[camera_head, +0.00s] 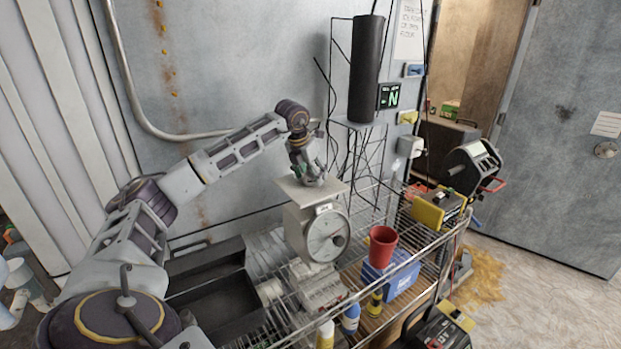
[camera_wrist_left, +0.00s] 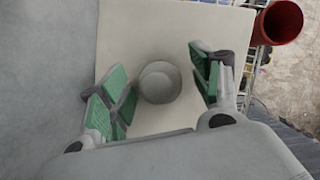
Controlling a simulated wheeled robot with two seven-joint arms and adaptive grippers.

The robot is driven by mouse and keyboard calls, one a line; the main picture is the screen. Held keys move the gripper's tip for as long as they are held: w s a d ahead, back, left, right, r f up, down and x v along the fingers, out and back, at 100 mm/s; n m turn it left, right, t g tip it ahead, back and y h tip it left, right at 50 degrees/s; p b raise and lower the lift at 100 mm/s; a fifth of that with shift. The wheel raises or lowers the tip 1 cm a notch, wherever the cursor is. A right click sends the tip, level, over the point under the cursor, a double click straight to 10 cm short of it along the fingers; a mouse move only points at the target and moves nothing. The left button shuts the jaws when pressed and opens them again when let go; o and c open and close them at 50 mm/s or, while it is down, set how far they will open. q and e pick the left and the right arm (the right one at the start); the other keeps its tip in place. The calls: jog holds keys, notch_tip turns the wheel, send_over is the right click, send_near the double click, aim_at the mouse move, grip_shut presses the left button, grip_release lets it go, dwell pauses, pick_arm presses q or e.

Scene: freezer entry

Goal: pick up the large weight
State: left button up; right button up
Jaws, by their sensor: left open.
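A grey round weight (camera_wrist_left: 160,82) stands on the pale square plate (camera_wrist_left: 128,40) of the scale in the left wrist view. It looks like the large weight, but no other weight shows to compare. My left gripper (camera_wrist_left: 162,88) is open, with green-padded fingers on either side of the weight and gaps between. In the head view my left gripper (camera_head: 308,176) is low over the plate of the white dial scale (camera_head: 325,234). The weight cannot be made out there behind the fingers. My right gripper is not in view.
The scale stands on a wire shelf (camera_head: 285,318). A red cup (camera_head: 382,246) and blue box (camera_head: 392,272) are right of it, and black trays (camera_head: 215,300) left. A tall black cylinder (camera_head: 366,70) stands behind. Floor is open at the right.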

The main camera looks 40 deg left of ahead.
pick_arm(q)
jog(key=shift+c, duration=0.5)
grip_shut()
jog(key=shift+r, duration=0.25)
jog(key=shift+r+b, duration=0.4)
jog(key=shift+r, duration=4.4)
